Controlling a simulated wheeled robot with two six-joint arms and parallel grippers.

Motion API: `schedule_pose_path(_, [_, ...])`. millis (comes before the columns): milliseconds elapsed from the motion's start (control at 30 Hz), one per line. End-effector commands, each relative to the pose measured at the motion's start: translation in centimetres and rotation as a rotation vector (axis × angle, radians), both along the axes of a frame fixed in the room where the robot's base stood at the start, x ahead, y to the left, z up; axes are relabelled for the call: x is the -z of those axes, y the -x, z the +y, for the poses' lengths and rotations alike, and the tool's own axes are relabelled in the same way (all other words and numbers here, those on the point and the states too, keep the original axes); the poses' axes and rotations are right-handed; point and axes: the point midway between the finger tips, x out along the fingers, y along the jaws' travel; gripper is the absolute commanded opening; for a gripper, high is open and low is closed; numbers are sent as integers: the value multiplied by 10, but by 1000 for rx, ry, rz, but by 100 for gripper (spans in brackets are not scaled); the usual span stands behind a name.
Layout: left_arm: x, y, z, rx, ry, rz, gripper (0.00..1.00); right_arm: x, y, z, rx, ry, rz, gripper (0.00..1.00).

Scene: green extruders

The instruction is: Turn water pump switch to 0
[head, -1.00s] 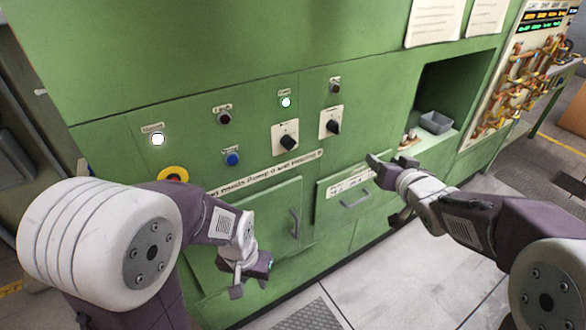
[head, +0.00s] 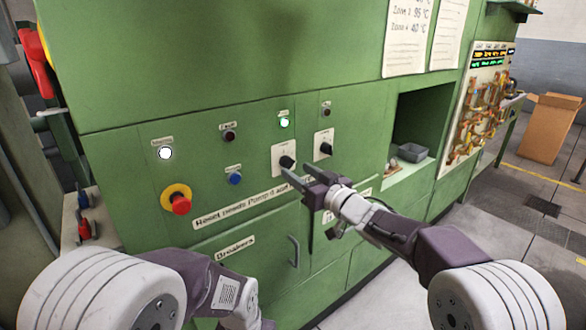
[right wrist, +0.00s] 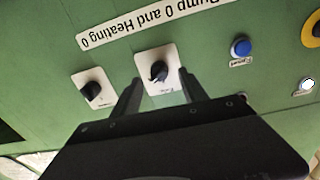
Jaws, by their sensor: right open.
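Two black rotary switches on white plates sit side by side on the green panel: the left switch (head: 286,161) and the right switch (head: 325,149). Their small labels are too blurred to read, so I cannot tell which is the water pump. My right gripper (head: 298,175) is open in front of the left switch. In the upside-down right wrist view, that switch (right wrist: 159,72) appears between the open fingers, with no clear contact; the other switch (right wrist: 92,91) is outside them. My left arm is low at the left; its gripper is out of view.
A red emergency button (head: 181,204) on a yellow ring, a blue button (head: 235,178) and lit white (head: 165,153) and green (head: 284,122) lamps are on the panel. Right of the switches is an open recess with a grey tray (head: 412,152).

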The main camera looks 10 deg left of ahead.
Motion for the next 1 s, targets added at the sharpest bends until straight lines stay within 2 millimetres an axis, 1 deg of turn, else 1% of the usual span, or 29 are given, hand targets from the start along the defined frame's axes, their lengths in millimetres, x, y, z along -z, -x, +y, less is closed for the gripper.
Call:
schedule_pose_path(33, [-2, 0, 0, 0, 0, 0, 36, 0, -6, 8, -2, -1, 1, 51])
schedule_pose_path(200, [-5, 0, 0, 0, 0, 0, 36, -1, -19, 23, -1, -1, -1, 51])
schedule_pose_path(500, [-5, 0, 0, 0, 0, 0, 36, 0, -22, 25, 1, -1, 1, 51])
schedule_pose_path(533, [-5, 0, 0, 0, 0, 0, 36, 0, -22, 25, 1, -1, 1, 45])
schedule_pose_path(567, [-5, 0, 0, 0, 0, 0, 36, 0, -22, 25, 1, -1, 1, 37])
schedule_pose_path(600, [-5, 0, 0, 0, 0, 0, 36, 0, -22, 25, 1, -1, 1, 26])
schedule_pose_path(700, [-5, 0, 0, 0, 0, 0, 36, 0, -22, 25, 1, -1, 1, 0])
schedule_pose_path(1000, [-3, 0, 0, 0, 0, 0, 36, 0, -22, 25, 1, 18, -24, 0])
